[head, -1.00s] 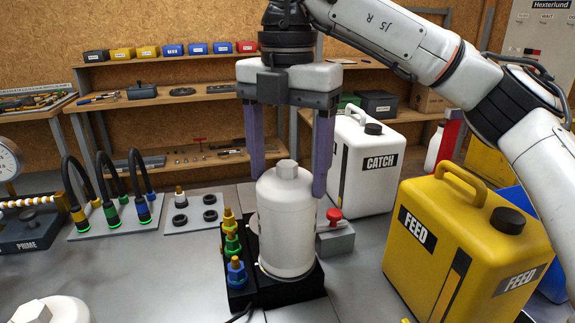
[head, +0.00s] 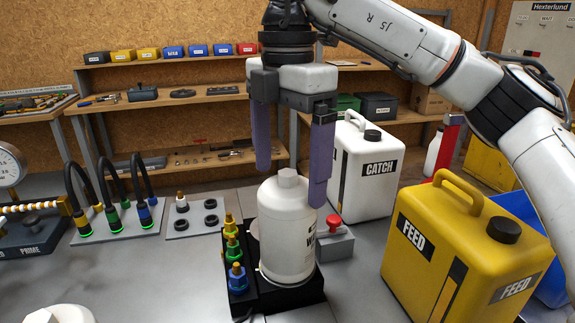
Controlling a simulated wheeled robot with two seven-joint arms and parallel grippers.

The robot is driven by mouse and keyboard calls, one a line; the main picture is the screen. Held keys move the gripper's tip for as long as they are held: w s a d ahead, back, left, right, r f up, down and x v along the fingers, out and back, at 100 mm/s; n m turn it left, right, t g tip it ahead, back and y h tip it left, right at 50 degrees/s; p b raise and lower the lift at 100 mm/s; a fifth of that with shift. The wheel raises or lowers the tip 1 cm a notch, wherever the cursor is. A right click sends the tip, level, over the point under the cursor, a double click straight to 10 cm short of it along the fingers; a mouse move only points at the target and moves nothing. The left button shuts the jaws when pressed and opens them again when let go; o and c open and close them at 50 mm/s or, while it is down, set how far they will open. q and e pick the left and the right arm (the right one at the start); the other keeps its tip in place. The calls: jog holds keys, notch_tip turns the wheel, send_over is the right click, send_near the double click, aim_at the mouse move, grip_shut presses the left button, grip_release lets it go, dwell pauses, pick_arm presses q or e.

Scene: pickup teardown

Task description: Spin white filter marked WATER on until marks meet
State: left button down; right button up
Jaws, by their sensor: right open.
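The white filter (head: 285,235) stands upright on the black base (head: 290,296) at the centre, with a hex top. Part of its dark lettering shows on its right side, cut off by the curve. My right gripper (head: 290,184) hangs open above and around the filter's top, pointing down. One purple finger is behind the filter at the left. The other is at its right shoulder; I cannot tell whether it touches. The alignment marks cannot be made out. My left gripper is not in view.
Brass, green and blue fittings (head: 234,250) stand on the base's left side. A red-knobbed grey block (head: 336,243) sits close at the right. The white CATCH can (head: 365,175) and yellow FEED can (head: 455,250) stand further right. Black hoses (head: 110,190) are at the left.

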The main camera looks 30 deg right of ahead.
jog(key=shift+r+p, duration=0.85)
jog(key=shift+r, duration=0.2)
jog(key=shift+o, duration=1.3)
jog(key=shift+f, duration=0.1)
notch_tip(320, 180, up, 10)
jog(key=p, duration=0.3)
jog(key=shift+r, duration=0.2)
